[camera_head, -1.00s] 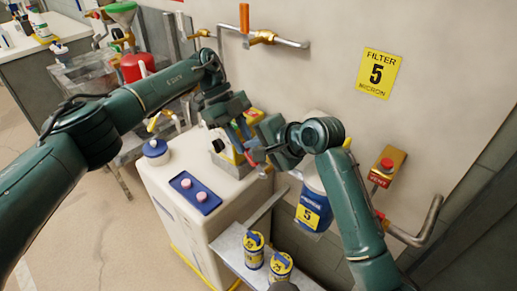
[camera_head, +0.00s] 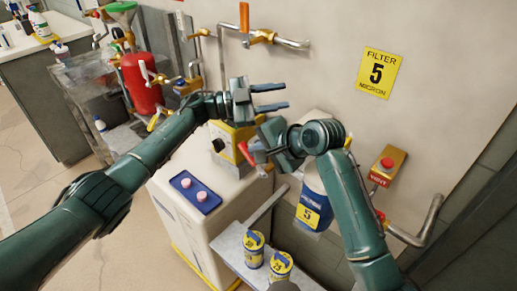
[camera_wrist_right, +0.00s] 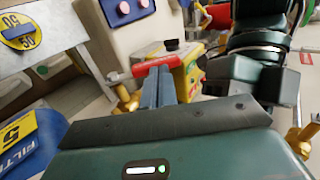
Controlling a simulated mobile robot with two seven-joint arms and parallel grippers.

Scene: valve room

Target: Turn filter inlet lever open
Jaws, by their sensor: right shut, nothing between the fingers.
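A red lever (camera_head: 245,153) on a brass valve sits in the pipe between the yellow pump unit (camera_head: 228,142) and the blue filter housing (camera_head: 313,200). The lever shows in the right wrist view (camera_wrist_right: 153,67) just past my fingertips, with its brass body (camera_wrist_right: 127,100) to the left. My right gripper (camera_wrist_right: 160,74) is shut and empty, its fingertips close to the lever; whether they touch it I cannot tell. In the head view my right gripper (camera_head: 258,152) is partly hidden by its own wrist. My left gripper (camera_head: 287,96) is open and empty, above the pump unit, its fingers pointing right.
An orange-handled valve (camera_head: 244,18) is on the wall pipe above. A white cabinet (camera_head: 175,215) carries a blue button panel (camera_head: 195,191). A red cylinder (camera_head: 141,85) stands left.

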